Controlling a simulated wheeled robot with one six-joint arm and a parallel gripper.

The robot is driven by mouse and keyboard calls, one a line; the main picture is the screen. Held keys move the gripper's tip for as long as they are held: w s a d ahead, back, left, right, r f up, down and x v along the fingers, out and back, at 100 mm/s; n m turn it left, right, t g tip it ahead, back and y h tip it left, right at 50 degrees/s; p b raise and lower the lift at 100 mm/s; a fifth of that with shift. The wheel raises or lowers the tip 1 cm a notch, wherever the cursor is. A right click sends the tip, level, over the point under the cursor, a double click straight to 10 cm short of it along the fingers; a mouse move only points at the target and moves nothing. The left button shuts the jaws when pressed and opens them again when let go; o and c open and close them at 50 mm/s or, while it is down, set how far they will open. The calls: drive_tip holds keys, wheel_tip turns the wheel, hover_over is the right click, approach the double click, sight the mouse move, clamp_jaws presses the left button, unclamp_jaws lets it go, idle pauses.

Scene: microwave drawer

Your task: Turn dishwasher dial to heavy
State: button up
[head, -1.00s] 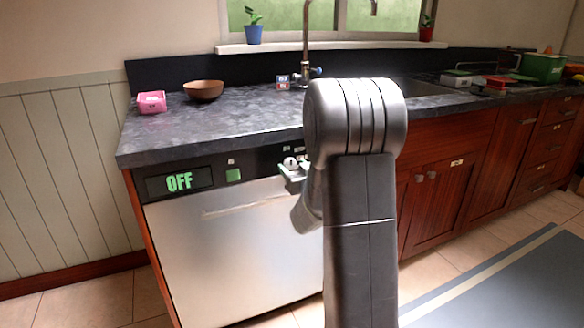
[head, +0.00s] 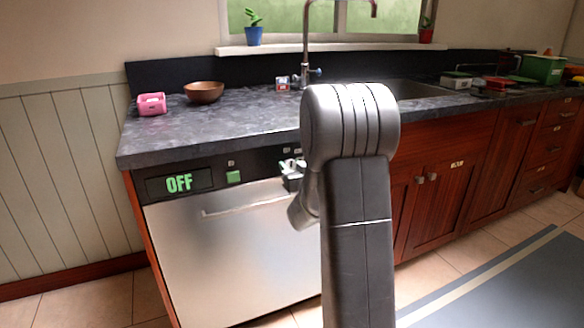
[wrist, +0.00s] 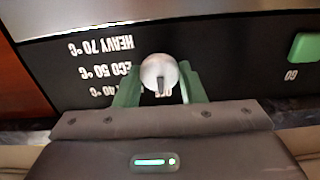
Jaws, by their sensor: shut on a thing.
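The dishwasher (head: 240,240) has a silver door and a dark top panel, with a display (head: 180,183) reading OFF. In the wrist view the round silver dial (wrist: 158,70) sits on the dark panel beside labels, seen upside down: HEAVY 70 °C, ECO 50 °C and one ending in 40 °C. A dark notch shows on the dial's lower side in that picture. My gripper (wrist: 160,82) has its green fingers on either side of the dial and is shut on it.
A green GO button (wrist: 303,47) is on the panel, right of the dial in the wrist view. Above is a dark countertop (head: 150,145) with a pink item (head: 152,104) and a wooden bowl (head: 204,92). Red-brown cabinets (head: 440,190) stand to the right.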

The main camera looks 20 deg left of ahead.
drive_tip(key=m, duration=0.6)
drive_tip(key=shift+w+d+m, duration=0.1)
drive_tip(key=shift+m, duration=0.2)
drive_tip(key=m+p, duration=0.1)
drive_tip(key=m, duration=0.2)
drive_tip(key=shift+m, duration=0.3)
drive_tip(key=m, duration=0.3)
drive_tip(key=shift+m+p, duration=0.3)
drive_tip(key=shift+p, duration=0.1)
drive_tip(key=m+p, duration=0.1)
drive_tip(key=m, duration=0.5)
drive_tip(key=shift+f, duration=0.2)
drive_tip(key=m+p, duration=0.2)
drive_tip(key=m, duration=0.4)
drive_tip(key=shift+f+m, duration=0.15)
drive_tip(key=shift+m, duration=0.25)
drive_tip(key=o, duration=0.9)
